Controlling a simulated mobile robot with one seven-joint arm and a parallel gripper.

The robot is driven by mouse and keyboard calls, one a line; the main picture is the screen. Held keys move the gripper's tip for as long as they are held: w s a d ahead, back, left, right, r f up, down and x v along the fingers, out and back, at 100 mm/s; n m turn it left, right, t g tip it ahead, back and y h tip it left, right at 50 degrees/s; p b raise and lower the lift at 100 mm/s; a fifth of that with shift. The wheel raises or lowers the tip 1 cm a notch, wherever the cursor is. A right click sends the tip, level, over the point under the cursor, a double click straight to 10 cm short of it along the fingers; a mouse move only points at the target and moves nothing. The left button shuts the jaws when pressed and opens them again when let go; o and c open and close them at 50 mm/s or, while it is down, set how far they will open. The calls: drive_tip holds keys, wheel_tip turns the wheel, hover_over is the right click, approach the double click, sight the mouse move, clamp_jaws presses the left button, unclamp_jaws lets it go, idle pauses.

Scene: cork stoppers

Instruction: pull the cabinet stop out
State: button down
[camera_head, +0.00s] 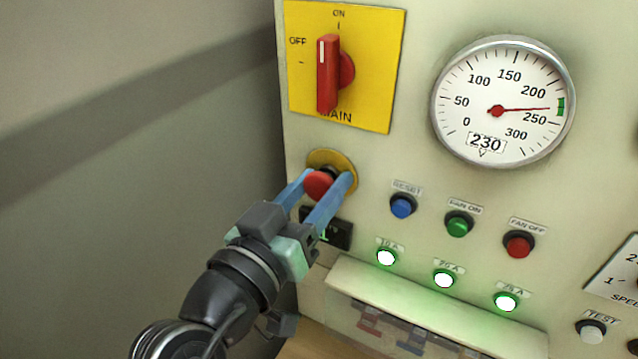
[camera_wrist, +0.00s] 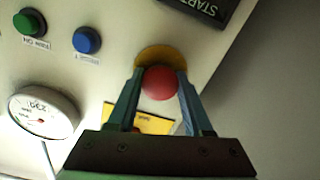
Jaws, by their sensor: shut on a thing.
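The cabinet stop is a red mushroom button (camera_head: 319,185) on a round yellow plate (camera_head: 333,160), on the cabinet front below the main switch. It also shows in the wrist view as a red ball-like head (camera_wrist: 159,83) before its yellow plate (camera_wrist: 160,54). My gripper (camera_head: 331,182) has its two blue fingers on either side of the red head, shut on it. In the wrist view the gripper (camera_wrist: 158,78) has one finger at each side of the head. The button's stem is hidden behind the head.
The red main switch (camera_head: 328,75) on a yellow plate sits above, its handle upright. A gauge (camera_head: 503,100) reads about 230. Blue reset (camera_head: 403,205), green fan-on (camera_head: 459,224) and red fan-off (camera_head: 519,244) buttons are to the right. A dark label plate (camera_head: 338,235) sits just below the stop. Several green lamps (camera_head: 444,279) are lit.

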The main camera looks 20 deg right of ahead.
drive_tip(key=shift+s+a+f+b, duration=0.1)
drive_tip(key=shift+s+a+b, duration=0.35)
drive_tip(key=shift+a+b, duration=0.05)
drive_tip(key=c, duration=0.7)
unclamp_jaws()
drive_tip(key=shift+c, duration=0.2)
drive_tip(key=o, duration=0.4)
drive_tip(key=shift+s+a, duration=0.1)
drive_tip(key=shift+s, duration=0.05)
drive_tip(key=shift+o, duration=0.2)
drive_tip(key=b+v, duration=0.3)
drive_tip(key=v, duration=0.9)
drive_tip(key=shift+s+a+b, duration=0.25)
drive_tip(key=shift+a+b, duration=0.05)
drive_tip(key=shift+b, duration=0.05)
